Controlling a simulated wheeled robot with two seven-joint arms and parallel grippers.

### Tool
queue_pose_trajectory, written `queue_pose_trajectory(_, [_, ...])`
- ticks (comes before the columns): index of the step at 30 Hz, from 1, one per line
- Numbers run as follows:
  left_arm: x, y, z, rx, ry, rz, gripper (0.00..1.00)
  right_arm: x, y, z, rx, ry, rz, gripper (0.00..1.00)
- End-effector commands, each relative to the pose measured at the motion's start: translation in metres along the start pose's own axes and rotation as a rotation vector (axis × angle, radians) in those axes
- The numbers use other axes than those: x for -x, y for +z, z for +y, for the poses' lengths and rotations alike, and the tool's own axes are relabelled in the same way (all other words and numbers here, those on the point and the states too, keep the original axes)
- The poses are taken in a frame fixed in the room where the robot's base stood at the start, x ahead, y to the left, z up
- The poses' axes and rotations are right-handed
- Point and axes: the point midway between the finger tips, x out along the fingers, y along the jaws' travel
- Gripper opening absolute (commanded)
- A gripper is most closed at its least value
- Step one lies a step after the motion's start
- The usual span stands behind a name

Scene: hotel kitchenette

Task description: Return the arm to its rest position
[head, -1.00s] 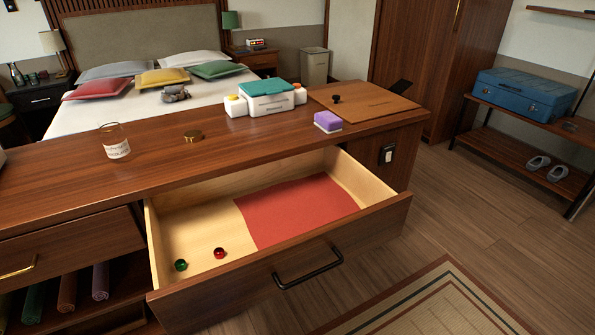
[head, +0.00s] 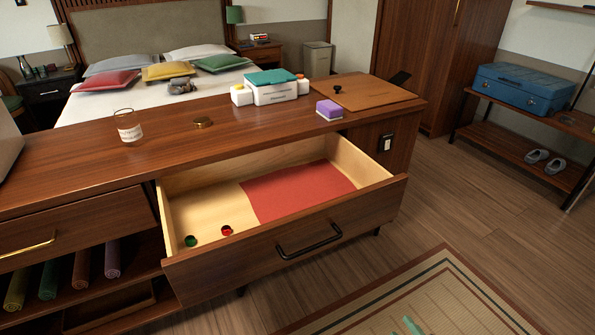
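An open drawer (head: 345,226) with a black bar handle (head: 309,242) sticks out from the wooden counter (head: 75,160). In it lie a red liner sheet (head: 297,190), a small green round piece (head: 191,240) and a small red round piece (head: 227,231). The two round pieces lie on the bare wood at the drawer's left front.
A rug (head: 420,295) lies on open floor. A blue case (head: 525,89) sits on a shelf at right.

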Motion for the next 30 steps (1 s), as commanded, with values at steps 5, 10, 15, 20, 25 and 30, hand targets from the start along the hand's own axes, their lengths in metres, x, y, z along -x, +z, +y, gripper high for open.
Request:
queue_pose_trajectory(5, [0.000,0.000,0.000,0.000,0.000,0.000,0.71,0.015,0.034,-0.020,-0.316,-0.125,-0.305,0.32])
queue_pose_trajectory(10, [0.000,0.000,0.000,0.000,0.000,0.000,0.71,0.042,0.051,-0.047,-0.558,-0.237,-0.551,0.32])
queue_pose_trajectory(15, [0.000,0.000,0.000,0.000,0.000,0.000,0.71,0.069,0.055,-0.067,-0.720,-0.322,-0.735,0.32])
queue_pose_trajectory(20, [0.000,0.000,0.000,0.000,0.000,0.000,0.71,0.095,0.053,-0.083,-0.836,-0.396,-0.885,0.32])
queue_pose_trajectory(25, [-0.004,0.004,0.001,0.000,0.006,-0.019,0.71,0.098,0.056,-0.090,-0.846,-0.417,-0.919,0.32])
queue_pose_trajectory(30, [-0.014,0.013,0.004,-0.001,0.013,-0.037,0.71,0.100,0.062,-0.102,-0.845,-0.431,-0.932,0.32])
